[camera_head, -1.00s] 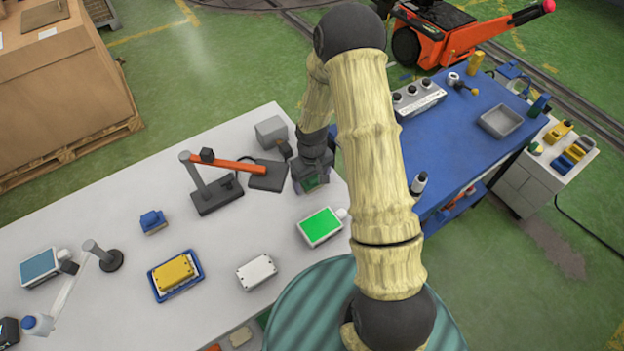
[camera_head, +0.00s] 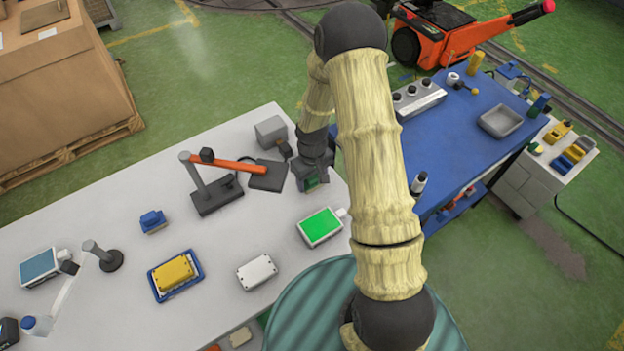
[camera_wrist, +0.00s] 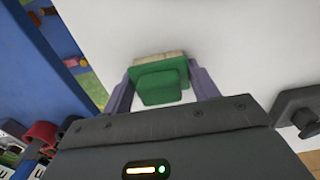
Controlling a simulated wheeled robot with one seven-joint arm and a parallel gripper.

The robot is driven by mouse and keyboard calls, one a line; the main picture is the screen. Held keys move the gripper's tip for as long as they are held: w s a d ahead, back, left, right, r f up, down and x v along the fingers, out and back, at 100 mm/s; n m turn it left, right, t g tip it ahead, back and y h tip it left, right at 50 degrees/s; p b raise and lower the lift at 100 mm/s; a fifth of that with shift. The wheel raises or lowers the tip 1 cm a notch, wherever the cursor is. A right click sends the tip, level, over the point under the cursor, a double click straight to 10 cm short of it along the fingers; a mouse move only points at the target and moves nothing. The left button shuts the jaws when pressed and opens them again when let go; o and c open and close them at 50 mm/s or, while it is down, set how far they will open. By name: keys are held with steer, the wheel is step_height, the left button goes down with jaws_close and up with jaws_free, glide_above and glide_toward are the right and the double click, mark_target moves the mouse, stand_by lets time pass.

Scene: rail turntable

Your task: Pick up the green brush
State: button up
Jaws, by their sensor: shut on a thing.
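The green brush (camera_wrist: 160,84) is between the two fingers of my gripper (camera_wrist: 162,88) in the wrist view. It has a green block body with a pale bristle strip along its far edge. The fingers touch it on both sides, and my gripper is shut on it. In the head view my gripper (camera_head: 311,184) is over the right end of the white table, and a small green patch of the brush (camera_head: 312,183) shows at its tip. I cannot tell whether the brush touches the table.
An orange-armed stand (camera_head: 218,192) is close left of my gripper. A green-screened box (camera_head: 320,226) lies just in front. A grey block (camera_head: 271,131) stands behind. The blue workbench (camera_head: 455,140) is to the right. Bare white table (camera_head: 105,215) lies farther left.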

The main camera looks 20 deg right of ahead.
step_height(320, 180, up, 10)
steer(key=shift+b, duration=0.85)
steer(key=o, duration=0.3)
steer(key=shift+c, duration=1)
